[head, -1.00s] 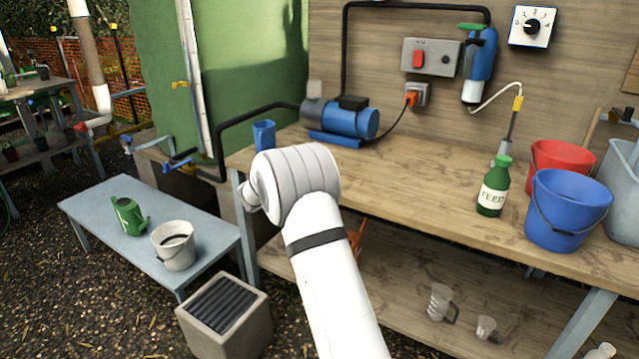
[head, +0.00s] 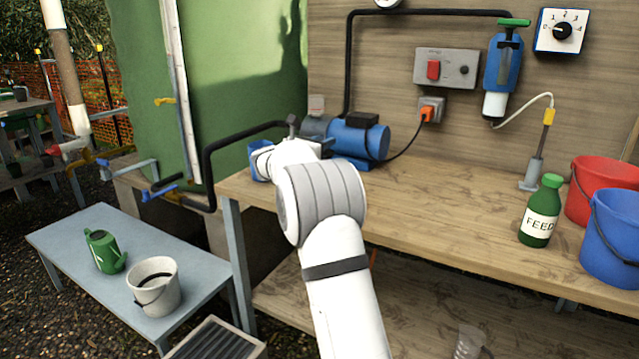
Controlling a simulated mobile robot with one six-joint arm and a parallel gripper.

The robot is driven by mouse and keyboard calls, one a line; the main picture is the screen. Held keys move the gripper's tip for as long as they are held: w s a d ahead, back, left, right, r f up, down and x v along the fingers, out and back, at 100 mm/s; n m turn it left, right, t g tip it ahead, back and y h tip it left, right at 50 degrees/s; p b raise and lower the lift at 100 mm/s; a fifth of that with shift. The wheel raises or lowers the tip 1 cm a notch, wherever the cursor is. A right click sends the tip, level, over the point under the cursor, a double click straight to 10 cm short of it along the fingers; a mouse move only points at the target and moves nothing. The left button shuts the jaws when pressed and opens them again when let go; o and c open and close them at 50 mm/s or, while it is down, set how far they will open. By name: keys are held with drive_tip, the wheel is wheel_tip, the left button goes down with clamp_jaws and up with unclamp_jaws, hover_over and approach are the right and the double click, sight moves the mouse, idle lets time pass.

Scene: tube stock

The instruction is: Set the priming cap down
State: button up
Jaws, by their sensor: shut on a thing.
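My gripper (head: 293,127) is at the end of my white arm, above the bench's left end and in front of the pump's near end. Only a small grey part of it shows past my wrist. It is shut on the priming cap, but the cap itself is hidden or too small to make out. The blue pump (head: 360,139) stands on the wooden bench (head: 430,195), with its left end partly covered by my wrist. A blue cup (head: 258,163) stands at the bench's left end, partly behind my arm.
The green feed bottle (head: 541,212), red bucket (head: 597,185) and blue bucket (head: 614,240) stand at the bench's right. The middle of the bench is clear. A low grey table (head: 75,235) at left holds a green watering can (head: 104,252) and a white bucket (head: 155,290). A black pipe (head: 206,165) runs to the pump.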

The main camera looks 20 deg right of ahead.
wheel_tip(320, 180, down, 10)
drive_tip(key=b, duration=0.3)
drive_tip(key=shift+w+r, duration=0.1)
drive_tip(key=shift+r, duration=0.1)
drive_tip(key=shift+f+b, duration=0.15)
drive_tip(key=shift+b, duration=0.15)
drive_tip(key=o, duration=1)
drive_tip(key=p+v, duration=0.2)
drive_tip(key=v, duration=1)
